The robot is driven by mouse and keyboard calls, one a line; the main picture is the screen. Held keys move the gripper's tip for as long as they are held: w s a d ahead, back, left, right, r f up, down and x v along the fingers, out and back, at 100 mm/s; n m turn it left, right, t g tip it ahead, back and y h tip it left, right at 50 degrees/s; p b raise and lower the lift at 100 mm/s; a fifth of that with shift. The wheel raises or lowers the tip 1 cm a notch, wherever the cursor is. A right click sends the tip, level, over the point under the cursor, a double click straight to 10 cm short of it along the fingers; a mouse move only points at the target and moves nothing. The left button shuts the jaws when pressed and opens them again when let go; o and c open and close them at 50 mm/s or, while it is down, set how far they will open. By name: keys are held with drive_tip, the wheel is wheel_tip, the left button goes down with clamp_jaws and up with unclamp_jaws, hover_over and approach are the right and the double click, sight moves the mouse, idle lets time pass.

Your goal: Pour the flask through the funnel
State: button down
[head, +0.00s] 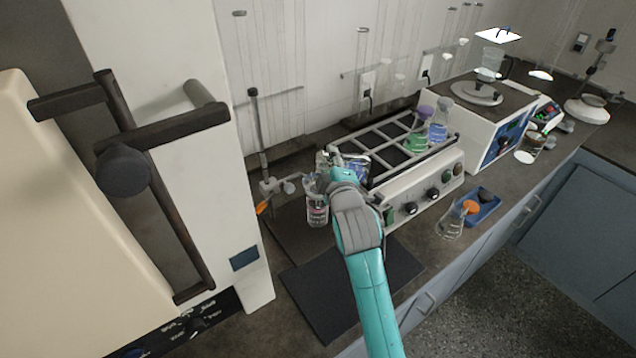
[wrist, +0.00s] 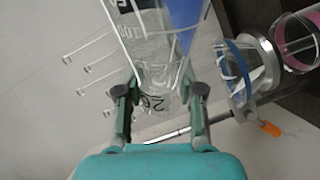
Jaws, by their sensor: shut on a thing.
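My gripper (wrist: 161,95) is shut on a clear glass flask (wrist: 150,45) with printed graduation marks and a blue patch. In the head view, my gripper (head: 337,160) holds the flask (head: 357,170) above the bench, and it looks tipped well over; my wrist partly hides it. The glass funnel (wrist: 252,68) with a blue ring is to the right of the flask in the wrist view, apart from it. A glass vessel (head: 317,212) with a pink mark stands below the funnel; its pink band (wrist: 298,40) also shows in the wrist view.
A stand with an orange-handled clamp (head: 263,208) is left of the vessel. A shaker (head: 425,188) with several flasks on its rack is on the right. A flask (head: 452,222) stands near the bench edge. A dark mat (head: 345,290) is bare in front.

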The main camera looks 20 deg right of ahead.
drive_tip(key=shift+f+n, duration=0.7)
drive_tip(key=shift+n, duration=0.4)
idle(0.5)
drive_tip(key=shift+a+r+n+h, duration=0.2)
drive_tip(key=shift+n+h, duration=0.1)
drive_tip(key=shift+n, duration=0.4)
drive_tip(key=shift+a+r+n+h, duration=0.1)
drive_tip(key=shift+r+n+h, duration=0.15)
drive_tip(key=shift+n, duration=0.45)
idle(4.6)
